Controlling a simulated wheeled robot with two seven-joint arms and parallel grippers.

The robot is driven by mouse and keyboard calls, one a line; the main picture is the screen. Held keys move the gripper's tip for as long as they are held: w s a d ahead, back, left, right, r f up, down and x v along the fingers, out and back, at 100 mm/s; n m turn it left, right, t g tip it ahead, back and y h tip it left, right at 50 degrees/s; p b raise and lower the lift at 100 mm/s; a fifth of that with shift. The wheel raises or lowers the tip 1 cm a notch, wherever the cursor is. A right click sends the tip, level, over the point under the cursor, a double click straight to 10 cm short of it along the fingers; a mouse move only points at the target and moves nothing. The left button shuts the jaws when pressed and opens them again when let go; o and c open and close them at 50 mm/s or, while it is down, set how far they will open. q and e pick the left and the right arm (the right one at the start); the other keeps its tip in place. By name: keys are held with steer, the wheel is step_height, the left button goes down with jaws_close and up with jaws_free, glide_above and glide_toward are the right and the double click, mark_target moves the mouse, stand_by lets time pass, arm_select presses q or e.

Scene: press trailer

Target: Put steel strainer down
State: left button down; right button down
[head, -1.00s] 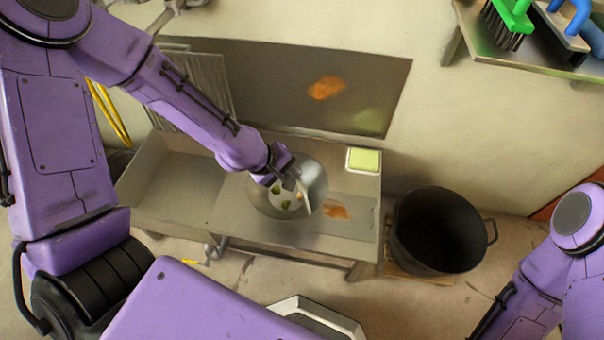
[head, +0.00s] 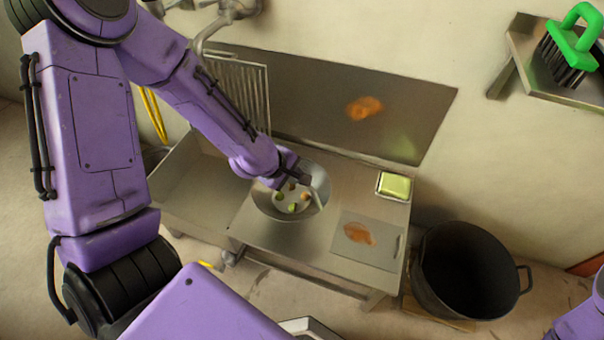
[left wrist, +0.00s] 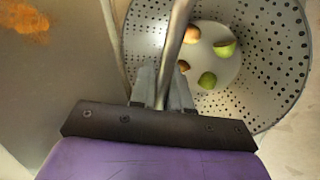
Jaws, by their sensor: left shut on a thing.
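The steel strainer (head: 262,203) is a round perforated bowl at the middle of the steel sink unit. In the left wrist view the strainer (left wrist: 270,60) fills the upper right, with several green and brownish fruit pieces (left wrist: 208,80) inside. My left gripper (head: 308,184) reaches over it from the left and is shut on its handle. The left gripper (left wrist: 160,95) also shows in the wrist view with the metal handle between its fingers. I cannot tell whether the strainer's underside touches the counter. My right gripper is not in view; only part of my right arm shows at the lower right.
The steel counter (head: 290,240) has an empty basin (head: 195,195) at left and a stained panel (head: 375,235) at right. A yellow-green sponge (head: 394,186) lies in a dish at the back right. A dark pot (head: 440,285) stands beside the unit. A green brush (head: 574,40) sits on a shelf.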

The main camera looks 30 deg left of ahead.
arm_select(q)
steer(key=w+f+b, duration=0.1)
steer(key=w+f, duration=0.1)
steer(key=w+a+f+b, duration=0.1)
steer(key=w+f, duration=0.1)
steer(key=w+a+f+b, duration=0.1)
steer(key=w+f, duration=0.2)
steer(key=shift+a, duration=0.25)
steer(key=f+b, duration=0.1)
steer(key=f, duration=0.1)
steer(key=f+b, duration=0.1)
steer(key=shift+w+a+f+b, duration=0.1)
steer(key=shift+w+f+b, duration=0.15)
steer(key=shift+f+b, duration=0.1)
steer(key=shift+r, duration=0.2)
steer(key=c, duration=1.1)
jaws_free()
steer(key=shift+f, duration=0.1)
steer(key=p+v, duration=0.5)
steer(key=v, duration=0.6)
steer(key=shift+r, duration=0.45)
steer(key=shift+s+r, duration=0.15)
steer(key=shift+s, duration=0.15)
